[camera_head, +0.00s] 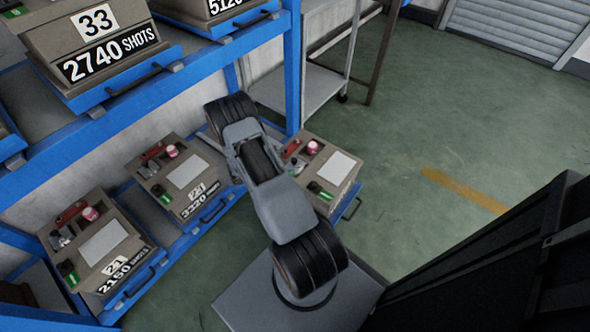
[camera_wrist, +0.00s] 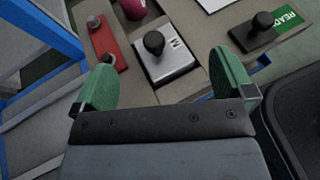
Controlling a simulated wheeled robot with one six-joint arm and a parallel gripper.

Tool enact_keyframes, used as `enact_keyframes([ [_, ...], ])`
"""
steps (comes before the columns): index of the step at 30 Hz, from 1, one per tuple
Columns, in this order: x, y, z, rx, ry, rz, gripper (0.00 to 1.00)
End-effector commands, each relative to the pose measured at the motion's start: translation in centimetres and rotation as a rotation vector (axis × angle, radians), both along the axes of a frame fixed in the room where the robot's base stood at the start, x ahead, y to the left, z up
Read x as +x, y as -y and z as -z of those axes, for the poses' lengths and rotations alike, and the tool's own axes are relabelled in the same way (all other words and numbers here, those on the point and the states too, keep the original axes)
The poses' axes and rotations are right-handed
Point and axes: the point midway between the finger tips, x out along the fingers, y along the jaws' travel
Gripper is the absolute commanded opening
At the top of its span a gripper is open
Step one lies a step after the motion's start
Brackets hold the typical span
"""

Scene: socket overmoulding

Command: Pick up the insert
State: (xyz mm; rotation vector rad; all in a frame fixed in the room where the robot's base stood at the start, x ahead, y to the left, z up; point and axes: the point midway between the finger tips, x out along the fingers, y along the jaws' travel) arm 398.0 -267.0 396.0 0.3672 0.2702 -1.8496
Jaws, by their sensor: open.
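The insert is most likely the silver block (camera_wrist: 168,66) with a round black knob and a dark letter on its face, in the wrist view. It sits in a recess of a grey-brown box top. My gripper (camera_wrist: 163,62) has its two green fingers spread wide, one on each side of the block, nearer the camera. Nothing is held between them, and I cannot tell how high they are above the box. In the head view the gripper is hidden behind my arm.
Beside the block are a red bar (camera_wrist: 105,42) with knobs, a magenta knob (camera_wrist: 133,8) and a black knobbed piece (camera_wrist: 262,30) by a green READY label. Similar boxes stand on blue racking (camera_head: 165,252). A dark cabinet (camera_head: 480,270) stands right; green floor (camera_head: 450,120) lies open.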

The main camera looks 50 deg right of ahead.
Motion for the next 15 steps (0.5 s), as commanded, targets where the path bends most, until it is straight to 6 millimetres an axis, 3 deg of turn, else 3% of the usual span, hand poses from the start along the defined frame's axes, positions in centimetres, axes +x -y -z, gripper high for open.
enact_keyframes([
  [7, -0.3, 1.3, 0.7, 0.001, 0.002, 0.002, 1.00],
  [15, -0.9, 4.6, 1.9, 0.000, 0.001, 0.005, 1.00],
])
